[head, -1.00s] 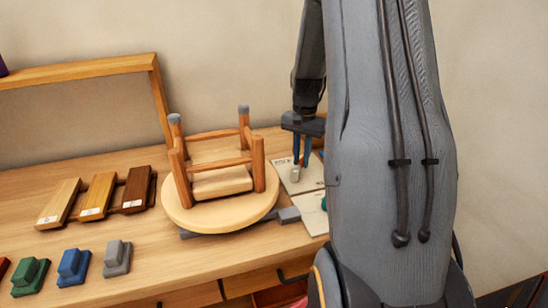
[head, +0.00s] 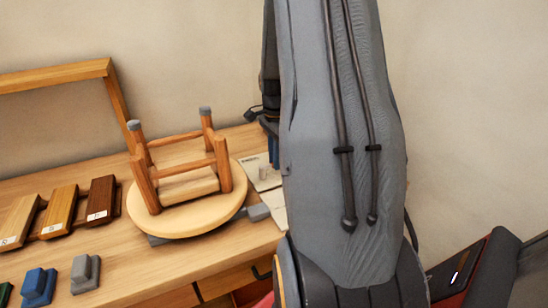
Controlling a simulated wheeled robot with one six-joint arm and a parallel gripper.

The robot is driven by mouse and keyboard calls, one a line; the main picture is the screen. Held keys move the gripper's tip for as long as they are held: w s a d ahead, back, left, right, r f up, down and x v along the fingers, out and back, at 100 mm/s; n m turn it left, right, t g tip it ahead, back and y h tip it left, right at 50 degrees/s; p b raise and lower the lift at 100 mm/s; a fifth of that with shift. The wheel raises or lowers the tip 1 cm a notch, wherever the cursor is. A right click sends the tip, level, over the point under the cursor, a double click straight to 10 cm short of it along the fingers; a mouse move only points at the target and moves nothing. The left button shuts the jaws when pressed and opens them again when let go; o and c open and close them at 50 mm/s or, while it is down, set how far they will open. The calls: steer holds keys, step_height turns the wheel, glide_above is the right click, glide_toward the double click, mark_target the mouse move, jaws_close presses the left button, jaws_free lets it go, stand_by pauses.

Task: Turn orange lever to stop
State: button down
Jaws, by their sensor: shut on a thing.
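I make out no orange lever in this view. My gripper (head: 273,152) is partly hidden behind my grey arm, at the right end of the wooden bench. Its blue fingers point down over pale sheets, and what they hold is hidden.
Wooden sample blocks (head: 61,211) lie left of the stool. Blue (head: 38,287) and grey (head: 85,273) stepped blocks sit at the front. A wooden frame (head: 60,75) stands behind. A dark device with orange edges (head: 470,270) is at lower right. Bare bench shows in front of the stool.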

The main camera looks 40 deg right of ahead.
steer(key=shift+d+r, duration=0.1)
stand_by(0.5)
steer(key=c, duration=1.7)
jaws_free()
steer(key=shift+s, duration=0.1)
steer(key=shift+o, duration=0.2)
steer(key=shift+r+b, duration=0.9)
steer(key=shift+r, duration=2.95)
